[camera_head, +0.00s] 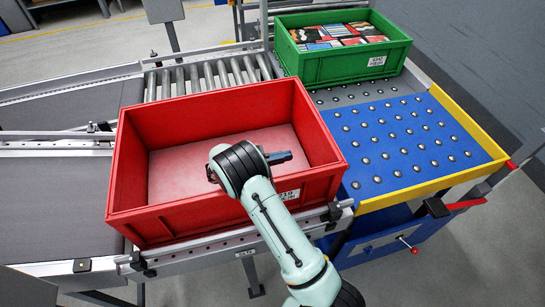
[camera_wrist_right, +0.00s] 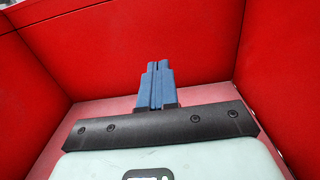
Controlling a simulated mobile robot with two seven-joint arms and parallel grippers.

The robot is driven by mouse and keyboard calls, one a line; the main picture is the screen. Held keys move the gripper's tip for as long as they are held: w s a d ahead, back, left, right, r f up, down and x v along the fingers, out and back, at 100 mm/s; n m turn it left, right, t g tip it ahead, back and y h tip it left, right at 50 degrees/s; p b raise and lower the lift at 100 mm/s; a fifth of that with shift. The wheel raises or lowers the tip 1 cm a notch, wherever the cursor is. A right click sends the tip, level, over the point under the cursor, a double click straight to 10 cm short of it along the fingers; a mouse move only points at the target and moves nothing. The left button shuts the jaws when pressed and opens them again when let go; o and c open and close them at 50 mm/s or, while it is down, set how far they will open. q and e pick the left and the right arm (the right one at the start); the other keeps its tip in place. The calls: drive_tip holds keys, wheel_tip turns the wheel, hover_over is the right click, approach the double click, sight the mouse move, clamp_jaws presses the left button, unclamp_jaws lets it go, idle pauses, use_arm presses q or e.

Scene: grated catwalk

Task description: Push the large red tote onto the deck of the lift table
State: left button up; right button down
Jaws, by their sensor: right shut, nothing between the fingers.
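The large red tote (camera_head: 165,222) is open-topped and looks empty. It stands on the conveyor at the left, with its right end close to the lift table. The lift table's blue deck (camera_head: 408,147) is dotted with metal balls and edged in yellow. My right gripper (camera_head: 287,156) is shut and empty. It reaches over the front wall into the tote and points at the right end wall; I cannot tell whether it touches. In the wrist view the blue fingers (camera_wrist_right: 158,70) are together before the red walls (camera_wrist_right: 150,35). My left gripper is not in view.
A green tote (camera_head: 345,68) with colourful packets stands at the back of the ball-covered surface. Conveyor rollers (camera_head: 205,76) run behind the red tote. A red-handled bar (camera_head: 460,204) sticks out at the table's right corner. The blue deck's front is clear.

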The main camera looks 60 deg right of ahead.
sight(315, 149)
drive_tip(key=x, duration=0.7)
drive_tip(key=shift+s+d, duration=0.2)
drive_tip(key=shift+d, duration=0.1)
